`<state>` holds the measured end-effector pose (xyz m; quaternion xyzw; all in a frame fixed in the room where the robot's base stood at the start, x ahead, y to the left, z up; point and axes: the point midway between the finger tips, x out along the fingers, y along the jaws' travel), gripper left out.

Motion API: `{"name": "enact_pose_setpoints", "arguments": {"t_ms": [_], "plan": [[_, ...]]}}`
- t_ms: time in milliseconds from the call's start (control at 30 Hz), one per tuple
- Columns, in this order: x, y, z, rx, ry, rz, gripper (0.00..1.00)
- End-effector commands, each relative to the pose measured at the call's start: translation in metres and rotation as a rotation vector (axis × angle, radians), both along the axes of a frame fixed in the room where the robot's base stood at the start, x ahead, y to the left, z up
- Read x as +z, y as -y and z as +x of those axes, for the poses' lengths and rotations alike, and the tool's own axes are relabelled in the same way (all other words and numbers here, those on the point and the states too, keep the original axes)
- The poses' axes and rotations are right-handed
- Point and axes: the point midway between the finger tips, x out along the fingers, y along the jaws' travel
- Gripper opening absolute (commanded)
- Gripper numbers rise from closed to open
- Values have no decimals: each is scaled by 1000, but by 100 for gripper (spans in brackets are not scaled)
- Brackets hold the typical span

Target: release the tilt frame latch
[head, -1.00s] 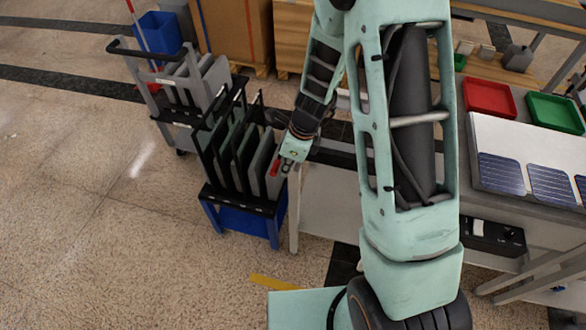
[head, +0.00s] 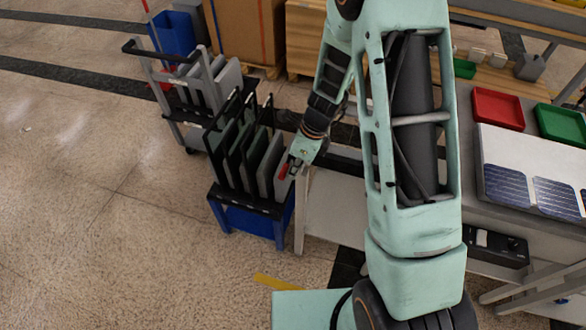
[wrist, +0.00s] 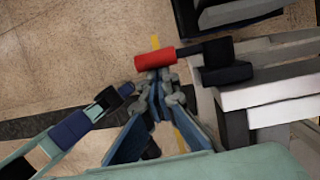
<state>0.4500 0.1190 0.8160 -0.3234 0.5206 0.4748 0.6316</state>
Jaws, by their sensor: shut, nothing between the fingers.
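The latch's red handle (wrist: 155,58) lies across the wrist view, joined on its right to a black block (wrist: 222,62) beside a pale frame edge (wrist: 265,92). My gripper (wrist: 158,82) is shut, with its fingertips right at the near side of the red handle. I cannot tell whether they touch it. In the head view the red handle (head: 283,172) shows just beyond my gripper (head: 293,164), near the right end of a slotted rack. The rest of the latch is hidden there by my arm.
The slotted rack (head: 235,203) holds several upright panels on a blue base. A grey cart (head: 180,75) stands behind it. A workbench at right bears a red tray (head: 498,108), a green tray (head: 560,123) and a solar panel (head: 535,145). The floor at left is clear.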

Motion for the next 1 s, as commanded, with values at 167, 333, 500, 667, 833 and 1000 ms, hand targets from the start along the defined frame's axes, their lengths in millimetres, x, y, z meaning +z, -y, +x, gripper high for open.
{"name": "enact_pose_setpoints", "arguments": {"t_ms": [167, 333, 500, 667, 833, 1000], "plan": [[4, 0, 1, -1, -27, 10, 0], [6, 1, 2, -1, -56, 20, 0], [9, 1, 3, -1, -87, 31, 0], [13, 1, 4, 0, -139, 51, 0], [20, 2, 8, 0, -230, 84, 0], [26, 2, 11, 0, -255, 95, 0]]}}
